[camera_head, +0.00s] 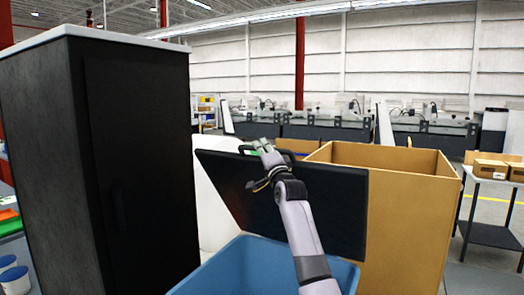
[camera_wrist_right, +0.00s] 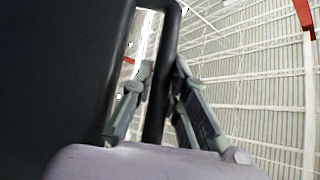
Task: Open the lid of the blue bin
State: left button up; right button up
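The blue bin (camera_head: 255,265) stands at the bottom centre of the head view, partly hidden by my right arm. Its black lid (camera_head: 335,205) is raised and tilted up at the back, and the bin's mouth shows in front of it. A black handle bar (camera_wrist_right: 160,85) runs along the lid's edge in the wrist view. My right gripper (camera_head: 262,146) is at the lid's top edge. In the wrist view its fingers (camera_wrist_right: 162,95) lie on either side of the bar, close against it. My left gripper is not in view.
A tall black cabinet (camera_head: 125,160) with a white top stands close on the left. A large open cardboard box (camera_head: 405,215) stands right behind the lid. A table with small boxes (camera_head: 490,168) is at the far right. Blue tubs (camera_head: 14,278) sit at the lower left.

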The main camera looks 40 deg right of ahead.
jog(key=shift+o, duration=0.9)
jog(key=shift+a, duration=0.1)
jog(key=shift+s+a+f, duration=0.15)
jog(key=shift+s+f, duration=0.15)
jog(key=shift+s, duration=0.05)
jog(key=v, duration=1.1)
